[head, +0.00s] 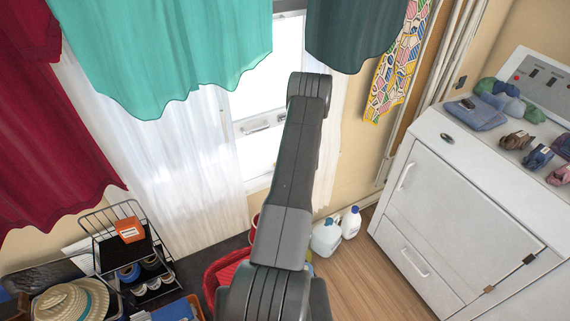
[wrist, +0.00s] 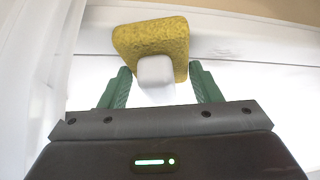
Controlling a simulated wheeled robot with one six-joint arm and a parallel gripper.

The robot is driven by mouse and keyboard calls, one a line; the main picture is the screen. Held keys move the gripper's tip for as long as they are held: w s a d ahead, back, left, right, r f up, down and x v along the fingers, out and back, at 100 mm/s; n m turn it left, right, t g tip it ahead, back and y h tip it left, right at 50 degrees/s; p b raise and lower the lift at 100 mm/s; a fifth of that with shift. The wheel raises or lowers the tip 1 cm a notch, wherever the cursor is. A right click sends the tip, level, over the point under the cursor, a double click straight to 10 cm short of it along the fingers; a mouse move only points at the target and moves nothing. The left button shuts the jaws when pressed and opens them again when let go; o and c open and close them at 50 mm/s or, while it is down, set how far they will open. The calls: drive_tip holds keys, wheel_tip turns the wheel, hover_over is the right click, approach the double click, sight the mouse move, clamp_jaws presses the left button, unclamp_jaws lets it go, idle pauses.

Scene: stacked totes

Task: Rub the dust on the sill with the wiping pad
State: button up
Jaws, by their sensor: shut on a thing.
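My gripper (wrist: 165,90) shows in the wrist view, its two green fingers on either side of the white handle of the wiping pad (wrist: 150,38). The pad is a yellow, rough block beyond the fingertips. It is in front of a pale white surface, and I cannot tell whether it touches it. In the head view my arm reaches toward the bright window and hides the gripper and pad. The white sill (head: 256,184) shows in part low at the window, left of my arm. I cannot make out dust on it.
Sheer white curtains (head: 170,165) hang beside the window. Teal cloth (head: 165,50) and dark cloth (head: 352,40) hang above. A white cabinet (head: 470,210) with small items on top stands right. White jugs (head: 327,236), a red basket (head: 222,275) and a wire rack (head: 112,222) are low down.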

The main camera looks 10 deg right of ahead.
drive_tip(key=shift+w+d+r, duration=0.45)
drive_tip(key=shift+d+r, duration=0.1)
drive_tip(key=shift+d, duration=0.05)
drive_tip(key=shift+s+a+f, duration=0.1)
drive_tip(key=shift+a, duration=0.3)
drive_tip(key=shift+s+a+b, duration=0.6)
drive_tip(key=shift+a+b, duration=0.05)
drive_tip(key=shift+a, duration=0.25)
drive_tip(key=shift+s+a+f+b, duration=0.1)
drive_tip(key=shift+s+a+b, duration=0.2)
drive_tip(key=shift+a, duration=0.3)
drive_tip(key=shift+s+a+f+b, duration=0.15)
drive_tip(key=shift+a+b, duration=0.15)
drive_tip(key=shift+a, duration=0.35)
drive_tip(key=shift+s+a+f+b, duration=0.1)
drive_tip(key=shift+s+a+b, duration=0.2)
drive_tip(key=shift+a, duration=0.3)
drive_tip(key=shift+s+a+b, duration=0.3)
drive_tip(key=shift+a+b, duration=0.15)
drive_tip(key=shift+a, duration=0.3)
drive_tip(key=shift+s+a+b, duration=0.25)
drive_tip(key=shift+a+b, duration=0.15)
drive_tip(key=shift+a, duration=0.3)
drive_tip(key=shift+s+a+b, duration=0.3)
drive_tip(key=shift+a+b, duration=0.15)
drive_tip(key=shift+a, duration=0.3)
drive_tip(key=shift+r, duration=0.1)
wheel_tip(320, 180, up, 6)
drive_tip(key=p, duration=0.6)
drive_tip(key=shift+p, duration=0.3)
